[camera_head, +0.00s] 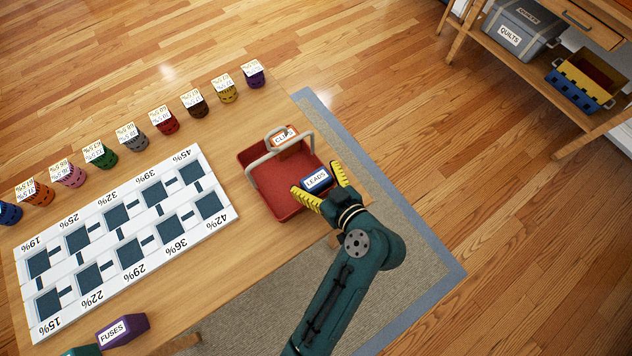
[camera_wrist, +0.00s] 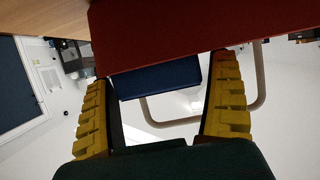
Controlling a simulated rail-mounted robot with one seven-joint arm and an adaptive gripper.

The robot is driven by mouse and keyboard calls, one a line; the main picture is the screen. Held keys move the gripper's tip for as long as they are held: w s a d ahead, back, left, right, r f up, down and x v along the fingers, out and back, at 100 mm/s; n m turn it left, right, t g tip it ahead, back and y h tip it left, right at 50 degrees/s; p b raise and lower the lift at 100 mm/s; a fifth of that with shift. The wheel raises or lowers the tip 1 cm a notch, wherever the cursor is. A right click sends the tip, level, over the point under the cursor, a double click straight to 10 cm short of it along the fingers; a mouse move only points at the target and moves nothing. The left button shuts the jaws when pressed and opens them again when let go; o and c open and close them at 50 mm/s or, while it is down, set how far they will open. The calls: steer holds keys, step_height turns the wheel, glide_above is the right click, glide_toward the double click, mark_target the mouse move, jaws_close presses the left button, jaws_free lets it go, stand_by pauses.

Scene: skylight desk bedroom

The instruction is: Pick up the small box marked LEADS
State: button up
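The small blue box marked LEADS (camera_head: 316,180) has a white label on top and sits at the right side of the red handled caddy (camera_head: 275,204). My gripper (camera_head: 313,176) reaches in from the lower right, with one yellow finger on each side of the box. In the wrist view the dark blue box (camera_wrist: 160,80) shows between the spread fingers (camera_wrist: 164,68), with narrow gaps beside it. The red caddy (camera_wrist: 190,30) hides part of the box there. The box's underside cannot be seen.
An orange box marked CLIPS (camera_head: 284,136) is at the caddy's far end, by the raised grey handle (camera_head: 262,160). A white percentage board (camera_head: 125,238) and several labelled cups stand left. A purple FUSES box (camera_head: 122,330) lies at the table's front. A shelf (camera_head: 560,100) stands upper right.

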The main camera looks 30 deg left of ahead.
steer(key=c, duration=0.9)
steer(key=shift+r, duration=0.1)
